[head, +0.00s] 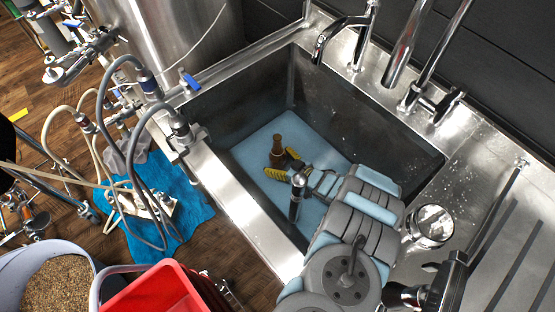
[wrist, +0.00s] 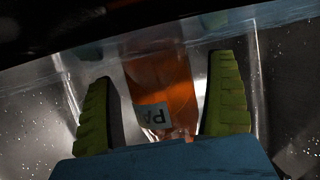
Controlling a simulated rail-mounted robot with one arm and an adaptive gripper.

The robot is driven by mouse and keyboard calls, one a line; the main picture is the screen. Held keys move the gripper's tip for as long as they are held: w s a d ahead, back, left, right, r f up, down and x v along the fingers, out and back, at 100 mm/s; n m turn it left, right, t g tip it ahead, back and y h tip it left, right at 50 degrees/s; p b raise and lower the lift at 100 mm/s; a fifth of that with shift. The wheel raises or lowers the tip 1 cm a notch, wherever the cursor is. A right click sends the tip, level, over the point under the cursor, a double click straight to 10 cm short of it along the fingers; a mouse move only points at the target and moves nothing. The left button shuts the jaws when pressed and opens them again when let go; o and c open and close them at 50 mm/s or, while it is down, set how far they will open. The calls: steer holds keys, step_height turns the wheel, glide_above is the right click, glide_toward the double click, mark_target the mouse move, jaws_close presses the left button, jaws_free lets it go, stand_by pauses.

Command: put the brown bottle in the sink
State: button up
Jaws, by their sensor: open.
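The brown bottle (head: 277,146) is inside the sink's basin (head: 340,110), with its neck pointing up in the head view. Its lower part is partly hidden by my gripper's yellow fingers. My gripper (head: 278,161) reaches down into the basin and is open, one finger on each side of the bottle. In the wrist view, the orange-brown bottle (wrist: 165,80) with a white label stands between the green-yellow fingers, with a gap on both sides. Whether its base rests on the sink floor is hard to tell.
A tap (head: 340,30) overhangs the basin's back edge. A steel cup-like fitting (head: 430,226) is on the right ledge. Grey hoses (head: 140,110) and fittings crowd the left rim. A red crate (head: 155,292) and a bucket of grain (head: 50,280) stand at the lower left.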

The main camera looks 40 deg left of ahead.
mark_target(284, 164)
steer(key=shift+p+v, duration=0.7)
steer(key=shift+v, duration=1.15)
